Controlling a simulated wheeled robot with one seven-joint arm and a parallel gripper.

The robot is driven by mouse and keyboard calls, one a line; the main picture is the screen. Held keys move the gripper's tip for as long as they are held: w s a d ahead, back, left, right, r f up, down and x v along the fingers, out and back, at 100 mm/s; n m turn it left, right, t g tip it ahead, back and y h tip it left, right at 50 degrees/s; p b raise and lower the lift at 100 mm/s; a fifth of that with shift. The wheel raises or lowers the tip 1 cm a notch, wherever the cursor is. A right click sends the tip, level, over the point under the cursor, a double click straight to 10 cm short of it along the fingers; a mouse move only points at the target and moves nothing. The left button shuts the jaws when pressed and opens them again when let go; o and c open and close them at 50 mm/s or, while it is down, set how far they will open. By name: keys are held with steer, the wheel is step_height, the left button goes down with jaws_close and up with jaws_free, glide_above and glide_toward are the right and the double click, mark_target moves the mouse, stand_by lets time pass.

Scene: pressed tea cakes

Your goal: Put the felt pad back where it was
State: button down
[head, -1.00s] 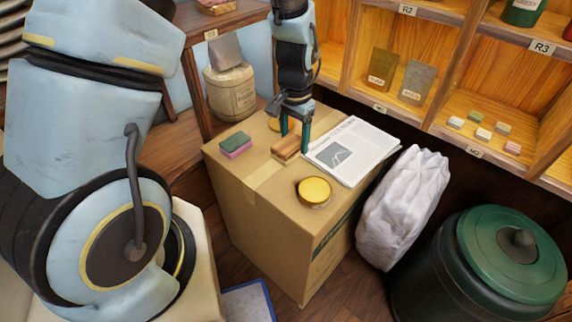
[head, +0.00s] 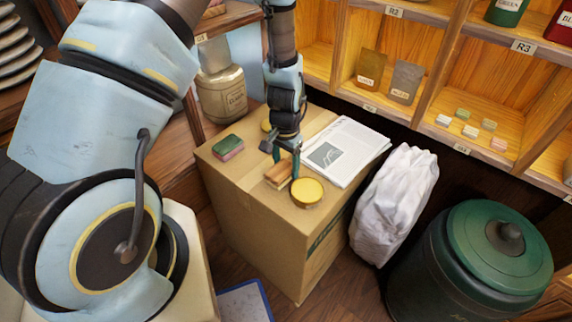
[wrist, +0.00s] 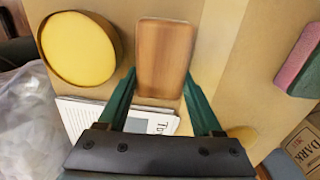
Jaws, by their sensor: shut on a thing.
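My gripper (head: 286,164) is shut on a wooden-topped block (head: 279,176) above the cardboard box (head: 240,190). The block has a paler lower layer; I cannot tell if it is the felt pad, or whether it touches the box top. In the wrist view the block (wrist: 166,50) sits between the green fingertips (wrist: 160,85). A green-and-pink pad (head: 228,147) lies at the left of the box top, apart from my gripper. It also shows at the right edge of the wrist view (wrist: 302,62).
A round yellow-topped tin (head: 307,192) stands close beside the held block. Another yellow round thing (head: 266,126) is partly hidden behind my gripper. A newspaper (head: 345,150) covers the back right. A white sack (head: 393,205) and green bin (head: 490,260) stand right of the box.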

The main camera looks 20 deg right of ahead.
mark_target(286, 165)
steer(key=shift+f, duration=0.15)
steer(key=shift+c, duration=0.2)
jaws_free()
step_height(286, 165, up, 12)
steer(key=b, duration=0.2)
steer(key=shift+r, duration=0.2)
steer(key=a+r+n, duration=0.3)
steer(key=a, duration=0.6)
steer(key=a+r+n+t, duration=0.1)
steer(key=a+r+n, duration=0.3)
steer(key=a, duration=0.5)
steer(key=a+r+n, duration=0.4)
steer(key=a, duration=0.5)
steer(key=shift+w+a+r+t, duration=0.15)
steer(key=shift+w+a+t, duration=0.05)
steer(key=shift+a+t, duration=0.15)
